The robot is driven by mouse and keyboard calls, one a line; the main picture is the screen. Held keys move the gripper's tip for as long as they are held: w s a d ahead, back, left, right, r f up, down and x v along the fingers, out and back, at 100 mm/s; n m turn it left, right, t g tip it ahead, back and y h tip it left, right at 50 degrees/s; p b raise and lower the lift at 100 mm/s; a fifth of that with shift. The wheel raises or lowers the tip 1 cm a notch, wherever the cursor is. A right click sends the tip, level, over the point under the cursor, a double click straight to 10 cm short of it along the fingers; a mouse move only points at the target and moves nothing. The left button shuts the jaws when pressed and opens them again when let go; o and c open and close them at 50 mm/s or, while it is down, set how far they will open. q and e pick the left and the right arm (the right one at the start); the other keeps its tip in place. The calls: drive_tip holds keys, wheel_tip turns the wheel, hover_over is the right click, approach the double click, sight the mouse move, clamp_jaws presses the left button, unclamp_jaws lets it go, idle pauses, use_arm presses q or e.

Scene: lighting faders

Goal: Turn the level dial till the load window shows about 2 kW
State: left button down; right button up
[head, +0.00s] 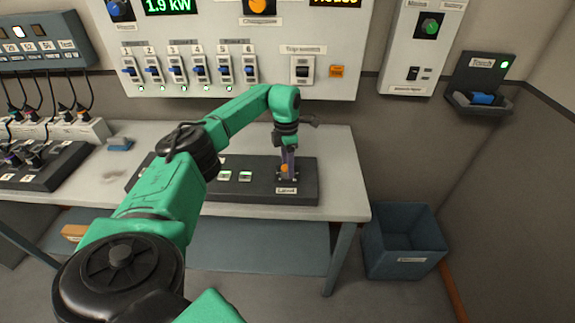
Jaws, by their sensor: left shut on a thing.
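The load window (168,5) is at the top left of the white wall panel and reads 1.9 kW in green; the top edge of the picture crops it. My left arm reaches over the bench, and my left gripper (288,170) points down at the right end of the dark desk console. It is shut on the level dial (287,175), an orange-topped knob above a small white label (286,190). The fingers hide much of the dial, so its pointer cannot be read. My right gripper is not in view.
A second dark console (45,165) with plugs and cables is at left. A blue bin (403,240) stands on the floor at right.

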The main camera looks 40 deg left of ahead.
use_arm(q)
drive_tip(key=shift+m, duration=1.5)
drive_tip(key=shift+c, duration=1.5)
unclamp_jaws()
wheel_tip(320, 180, up, 15)
drive_tip(key=b, duration=0.1)
drive_tip(key=shift+w+a+f, duration=0.15)
drive_tip(key=shift+w+a, duration=0.2)
drive_tip(key=shift+a, duration=0.05)
